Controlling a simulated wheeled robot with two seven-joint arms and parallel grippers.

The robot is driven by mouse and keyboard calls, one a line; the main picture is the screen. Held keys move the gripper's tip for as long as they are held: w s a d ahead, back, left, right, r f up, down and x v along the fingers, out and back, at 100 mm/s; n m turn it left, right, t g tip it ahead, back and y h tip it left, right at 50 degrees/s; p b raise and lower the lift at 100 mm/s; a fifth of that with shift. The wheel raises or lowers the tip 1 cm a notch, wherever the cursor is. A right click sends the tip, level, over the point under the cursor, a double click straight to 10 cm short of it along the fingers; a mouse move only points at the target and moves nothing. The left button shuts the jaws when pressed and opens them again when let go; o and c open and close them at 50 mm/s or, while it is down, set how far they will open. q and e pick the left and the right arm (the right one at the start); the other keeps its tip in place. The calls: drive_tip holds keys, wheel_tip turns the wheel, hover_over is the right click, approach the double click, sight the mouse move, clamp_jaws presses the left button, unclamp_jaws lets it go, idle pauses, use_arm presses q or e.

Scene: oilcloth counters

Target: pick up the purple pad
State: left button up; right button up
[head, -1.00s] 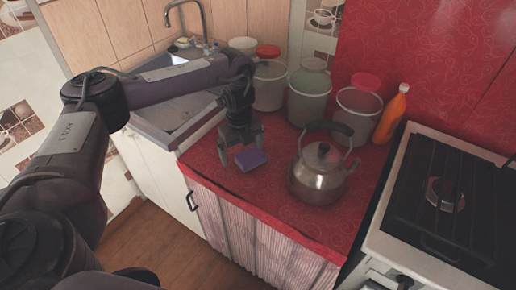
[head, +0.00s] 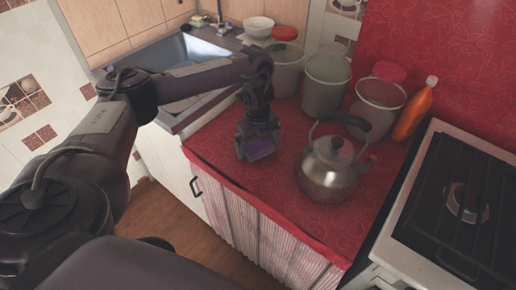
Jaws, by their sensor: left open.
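The purple pad (head: 260,149) lies on the red counter (head: 240,178) in the head view, left of the kettle. My left gripper (head: 258,150) is open and low over the pad, with its fingers on either side of it. The fingers partly hide the pad. I cannot tell whether the fingers touch it. My right gripper is not in view.
A metal kettle (head: 333,168) stands close to the right of the pad. Several lidded containers, such as one with a red lid (head: 373,108), and an orange bottle (head: 415,112) stand behind. A stove (head: 462,205) is at right, a sink (head: 185,62) at back left.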

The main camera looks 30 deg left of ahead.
sight(258, 143)
use_arm(q)
drive_tip(key=c, duration=1)
drive_tip(key=shift+o, duration=0.2)
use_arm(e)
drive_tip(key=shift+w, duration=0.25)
use_arm(q)
drive_tip(key=shift+r, duration=0.1)
drive_tip(key=shift+r, duration=0.5)
wheel_tip(258, 143, up, 19)
drive_tip(key=p, duration=0.7)
drive_tip(key=shift+p, duration=0.3)
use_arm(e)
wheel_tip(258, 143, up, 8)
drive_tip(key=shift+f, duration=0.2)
